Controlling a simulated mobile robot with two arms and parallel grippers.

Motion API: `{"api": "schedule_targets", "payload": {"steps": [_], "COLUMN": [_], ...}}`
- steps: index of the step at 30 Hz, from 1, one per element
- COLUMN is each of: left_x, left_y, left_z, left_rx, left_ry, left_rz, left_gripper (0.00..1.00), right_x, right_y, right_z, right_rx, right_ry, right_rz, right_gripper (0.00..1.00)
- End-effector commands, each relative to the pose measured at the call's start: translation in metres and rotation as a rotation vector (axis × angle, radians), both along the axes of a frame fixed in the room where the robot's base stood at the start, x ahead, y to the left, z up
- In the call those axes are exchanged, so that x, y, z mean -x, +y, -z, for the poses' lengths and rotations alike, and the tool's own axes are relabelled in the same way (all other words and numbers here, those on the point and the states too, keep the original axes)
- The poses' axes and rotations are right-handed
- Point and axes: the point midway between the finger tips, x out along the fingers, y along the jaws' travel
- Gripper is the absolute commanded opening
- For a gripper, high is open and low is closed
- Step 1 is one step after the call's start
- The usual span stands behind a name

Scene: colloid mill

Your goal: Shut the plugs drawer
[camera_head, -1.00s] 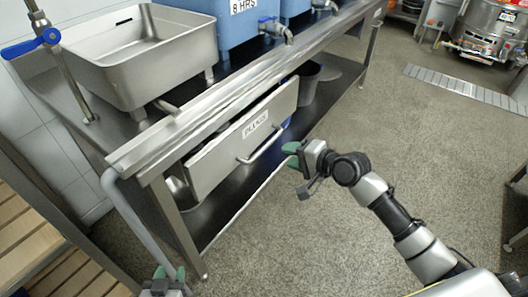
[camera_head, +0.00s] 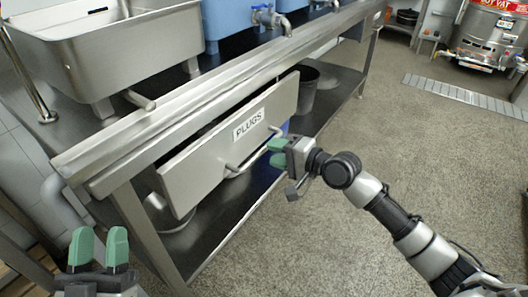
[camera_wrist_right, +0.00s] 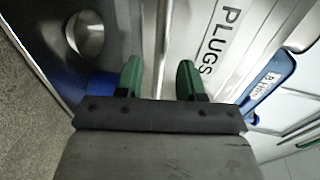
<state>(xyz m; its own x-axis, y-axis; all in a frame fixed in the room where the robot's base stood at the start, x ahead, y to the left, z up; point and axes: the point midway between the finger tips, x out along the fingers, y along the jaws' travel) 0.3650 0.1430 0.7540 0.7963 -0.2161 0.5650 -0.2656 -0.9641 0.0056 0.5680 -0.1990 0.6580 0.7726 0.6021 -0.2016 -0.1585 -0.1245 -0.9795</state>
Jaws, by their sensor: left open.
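The plugs drawer (camera_head: 200,166) has a steel front with a "PLUGS" label (camera_head: 249,124) and hangs under the steel counter. Its front stands out a little, with a dark gap behind its top edge. Its bar handle (camera_head: 252,157) is on the front. My right gripper (camera_head: 277,152) is at the handle's right end, its green fingers open. In the right wrist view the handle (camera_wrist_right: 162,45) runs between the parted fingers (camera_wrist_right: 160,82). Whether they touch it, I cannot tell. My left gripper (camera_head: 98,247) is open and empty at the lower left, apart from the drawer.
A steel sink (camera_head: 110,50) and blue containers (camera_head: 228,17) stand on the counter (camera_head: 215,90). A dark bucket (camera_head: 304,90) stands on the lower shelf (camera_head: 340,90). A hot vat (camera_head: 490,35) stands at the back right. The floor in front is clear.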

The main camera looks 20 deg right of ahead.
Motion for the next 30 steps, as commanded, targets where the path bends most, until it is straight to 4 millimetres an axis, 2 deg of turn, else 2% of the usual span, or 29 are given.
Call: {"api": "schedule_targets", "payload": {"steps": [3, 9, 21, 28, 30], "left_x": [0.009, 0.021, 0.025, 0.025, 0.024], "left_y": [0.000, 0.001, 0.002, 0.002, 0.002], "left_z": [-0.008, -0.019, -0.023, -0.023, -0.023], "left_rx": [0.032, 0.068, 0.079, 0.078, 0.078], "left_ry": [-0.108, -0.227, -0.264, -0.263, -0.263], "left_rz": [0.005, 0.013, 0.015, 0.015, 0.015], "left_gripper": [0.43, 0.43, 0.43, 0.43, 0.43], "right_x": [-0.015, -0.028, -0.031, -0.031, -0.031], "right_y": [0.012, 0.022, 0.025, 0.025, 0.025], "right_z": [0.005, 0.008, 0.009, 0.009, 0.009], "right_rx": [-0.002, 0.001, 0.001, 0.001, 0.001], "right_ry": [-0.001, 0.001, 0.002, 0.002, 0.002], "right_rz": [-0.001, 0.000, -0.001, 0.000, 0.000], "right_gripper": [0.39, 0.39, 0.39, 0.03, 0.00]}}
